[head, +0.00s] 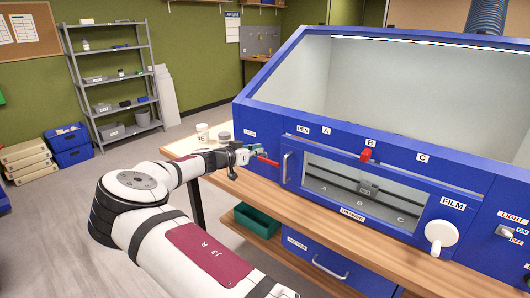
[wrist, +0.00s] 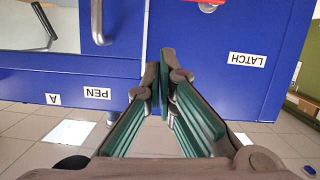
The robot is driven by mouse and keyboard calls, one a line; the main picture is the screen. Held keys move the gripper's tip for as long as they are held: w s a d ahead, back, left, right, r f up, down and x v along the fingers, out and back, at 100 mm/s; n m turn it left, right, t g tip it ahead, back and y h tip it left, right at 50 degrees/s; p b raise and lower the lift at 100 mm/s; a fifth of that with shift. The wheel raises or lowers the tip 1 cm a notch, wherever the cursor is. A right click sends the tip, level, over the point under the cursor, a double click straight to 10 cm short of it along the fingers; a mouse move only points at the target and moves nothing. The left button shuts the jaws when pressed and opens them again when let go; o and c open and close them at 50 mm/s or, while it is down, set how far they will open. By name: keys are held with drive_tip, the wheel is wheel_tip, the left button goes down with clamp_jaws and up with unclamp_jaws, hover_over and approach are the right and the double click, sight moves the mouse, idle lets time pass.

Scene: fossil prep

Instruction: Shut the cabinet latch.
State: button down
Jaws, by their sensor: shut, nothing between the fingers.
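The latch (head: 268,161) is a red lever on the left part of the blue cabinet front, below the LATCH label and beside the door handle. In the head view it lies nearly level, its free end toward the handle; my gripper partly hides its left end. In the wrist view only its round metal pivot (wrist: 207,8) and a sliver of red show at the top edge. The windowed cabinet door (head: 296,190) looks flush with the front. My gripper (head: 259,149) is shut and empty, close to the latch; its green fingers (wrist: 164,80) show in the wrist view.
A silver door handle (head: 286,168) stands out just right of the latch. A red slider (head: 367,155) sits near B, and a white FILM knob (head: 438,236) is farther right. Jars (head: 203,132) stand on the wooden bench left of the cabinet. A green bin (head: 257,220) sits below.

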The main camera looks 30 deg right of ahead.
drive_tip(key=shift+v, duration=1.35)
drive_tip(key=s+r+g+y, duration=0.1)
drive_tip(key=s+g+y, duration=0.4)
drive_tip(key=s, duration=1)
drive_tip(key=s+a+r+n+t+y, duration=0.2)
drive_tip(key=s+a+r+n+y, duration=0.1)
drive_tip(key=s+a, duration=0.4)
drive_tip(key=s+a+r+n+t+y, duration=0.1)
drive_tip(key=s+a+r+n+y, duration=0.2)
drive_tip(key=s, duration=1)
drive_tip(key=s+a+r+n+t+y, duration=0.2)
drive_tip(key=s+a+r+n+y, duration=0.1)
drive_tip(key=s+a+r+n, duration=0.4)
drive_tip(key=s+a+r, duration=0.2)
drive_tip(key=s+a, duration=0.1)
drive_tip(key=a, duration=0.1)
drive_tip(key=shift+r+t, duration=0.25)
drive_tip(key=shift+t, duration=0.05)
